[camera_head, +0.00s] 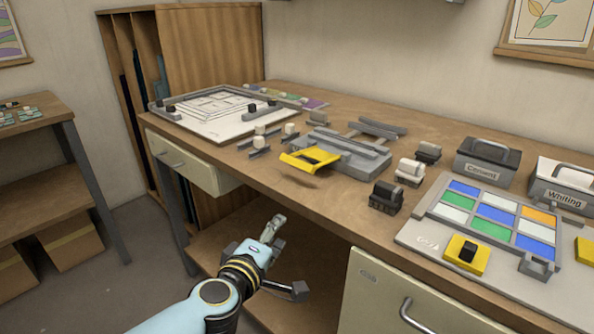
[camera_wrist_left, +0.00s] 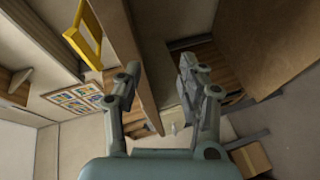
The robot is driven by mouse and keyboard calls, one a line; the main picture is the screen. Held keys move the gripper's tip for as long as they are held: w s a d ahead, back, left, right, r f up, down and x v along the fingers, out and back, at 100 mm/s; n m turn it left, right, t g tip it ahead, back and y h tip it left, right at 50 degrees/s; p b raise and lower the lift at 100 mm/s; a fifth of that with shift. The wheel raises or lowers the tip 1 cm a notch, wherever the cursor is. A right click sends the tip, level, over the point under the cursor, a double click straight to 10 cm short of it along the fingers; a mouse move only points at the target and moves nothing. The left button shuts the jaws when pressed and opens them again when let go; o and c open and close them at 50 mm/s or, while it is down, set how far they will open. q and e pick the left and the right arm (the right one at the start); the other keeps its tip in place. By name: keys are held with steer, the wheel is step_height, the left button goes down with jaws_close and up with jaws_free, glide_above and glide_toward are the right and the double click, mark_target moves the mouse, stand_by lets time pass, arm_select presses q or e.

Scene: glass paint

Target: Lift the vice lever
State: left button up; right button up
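The grey vice (camera_head: 347,157) lies on the wooden workbench, near its front edge. Its yellow lever (camera_head: 298,162) is a flat loop at the vice's front, tilted low and reaching towards the bench edge. The lever also shows in the left wrist view (camera_wrist_left: 83,44), at the upper left. My left gripper (camera_head: 289,256) is in front of the bench, below the level of its top, apart from the lever. Its two fingers are spread with nothing between them, as the left wrist view (camera_wrist_left: 159,76) also shows. My right gripper is not in view.
On the workbench (camera_head: 235,173) are a white drawing board (camera_head: 215,128), small grey blocks, a cement box (camera_head: 485,165), a whiting box (camera_head: 562,187) and a coloured glass panel (camera_head: 480,208). A drawer cabinet (camera_head: 385,295) stands under the bench, right of my left gripper.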

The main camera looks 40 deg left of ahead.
arm_select(q)
steer(key=n+t+p, duration=0.1)
steer(key=n+p, duration=0.1)
steer(key=p, duration=0.1)
glide_toward(296, 165)
steer(key=b+x, duration=0.1)
steer(key=x, duration=1)
steer(key=shift+b, duration=0.3)
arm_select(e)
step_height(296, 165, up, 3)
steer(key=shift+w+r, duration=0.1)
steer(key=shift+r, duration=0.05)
arm_select(q)
steer(key=shift+c, duration=0.5)
jaws_close()
